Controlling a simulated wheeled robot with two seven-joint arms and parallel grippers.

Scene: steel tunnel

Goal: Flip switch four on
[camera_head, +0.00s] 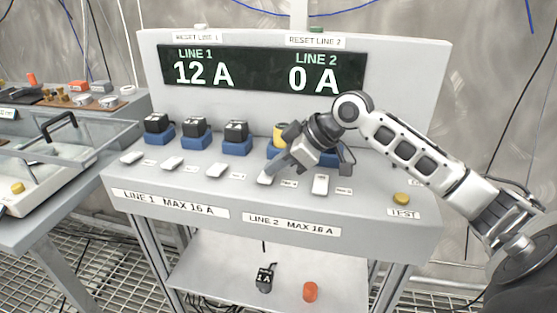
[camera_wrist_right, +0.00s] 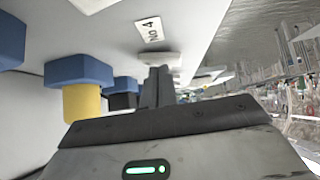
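The grey panel (camera_head: 330,205) carries a row of white rocker switches. Switch four (camera_head: 265,179) is fourth from the left, beside its "No 4" label (camera_wrist_right: 149,29). My right gripper (camera_head: 272,174) comes down from the right, with its fingertips at switch four and partly covering it. In the wrist view the dark fingers (camera_wrist_right: 158,88) are together with nothing between them, right at the switch (camera_wrist_right: 158,58). Whether they touch or press it cannot be told. The display (camera_head: 262,70) reads LINE 1 12 A and LINE 2 0 A. My left gripper is not in view.
Blue sockets (camera_head: 237,147) with black plugs stand behind the switches. A yellow plug (camera_wrist_right: 82,104) is in the blue socket near my gripper. Switch five (camera_head: 320,184) and a yellow TEST button (camera_head: 401,198) lie to the right. A side bench (camera_head: 75,245) stands left.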

